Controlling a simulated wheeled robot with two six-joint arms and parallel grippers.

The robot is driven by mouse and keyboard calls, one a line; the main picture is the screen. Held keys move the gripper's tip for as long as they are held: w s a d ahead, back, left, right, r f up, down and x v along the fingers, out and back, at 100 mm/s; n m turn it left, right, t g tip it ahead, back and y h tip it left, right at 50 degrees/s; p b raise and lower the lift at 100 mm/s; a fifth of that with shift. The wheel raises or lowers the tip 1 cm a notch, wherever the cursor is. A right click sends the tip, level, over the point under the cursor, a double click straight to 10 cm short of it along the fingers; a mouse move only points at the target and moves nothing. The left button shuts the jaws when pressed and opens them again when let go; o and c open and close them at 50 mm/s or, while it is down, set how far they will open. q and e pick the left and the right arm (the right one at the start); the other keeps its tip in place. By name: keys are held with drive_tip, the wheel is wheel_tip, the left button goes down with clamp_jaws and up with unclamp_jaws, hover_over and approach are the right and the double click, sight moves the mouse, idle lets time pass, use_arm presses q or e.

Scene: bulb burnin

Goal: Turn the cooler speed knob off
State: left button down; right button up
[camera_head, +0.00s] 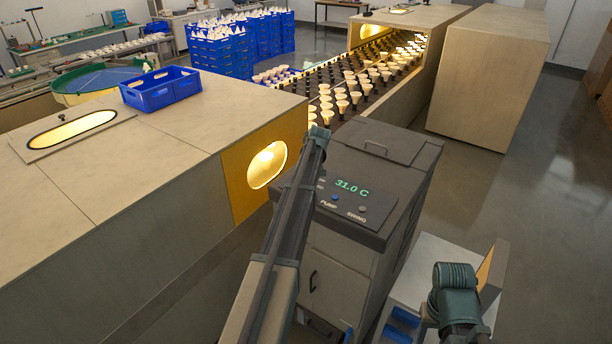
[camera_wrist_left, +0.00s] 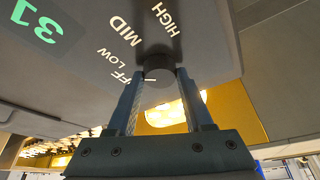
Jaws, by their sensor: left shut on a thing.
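The cooler (camera_head: 372,180) is a grey cabinet with a sloped panel and a green 31.0 C display (camera_head: 352,187). In the left wrist view, the dark round speed knob (camera_wrist_left: 160,74) sits by the labels OFF, LOW, MID and HIGH. A short white mark shows at the knob's edge, by the OFF label (camera_wrist_left: 121,78). My left gripper (camera_wrist_left: 161,92) has one finger on each side of the knob and is shut on it. In the head view, my left arm hides the knob and the gripper. My right arm shows at the lower right, but its fingers do not.
A long wooden enclosure with a lit opening (camera_head: 267,165) stands left of the cooler. A blue crate (camera_head: 161,90) rests on it. Behind the cooler, a conveyor carries rows of bulbs (camera_head: 355,86). A white stand (camera_head: 425,262) is at the lower right. Open floor lies to the right.

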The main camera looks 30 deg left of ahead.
use_arm(q)
drive_tip(key=n+g, duration=0.1)
drive_tip(key=n, duration=0.3)
drive_tip(key=shift+w+n+g+y, duration=0.2)
drive_tip(key=shift+n+g+y, duration=0.1)
drive_tip(key=shift+g+y, duration=0.1)
drive_tip(key=shift+n+g, duration=0.6)
drive_tip(key=shift+n, duration=1.3)
drive_tip(key=shift+c, duration=1.5)
unclamp_jaws()
drive_tip(key=shift+d+r, duration=0.1)
drive_tip(key=shift+r, duration=0.05)
drive_tip(key=p+v, duration=1.2)
drive_tip(key=v, duration=0.1)
drive_tip(key=shift+r+p, duration=0.25)
drive_tip(key=shift+p, duration=0.1)
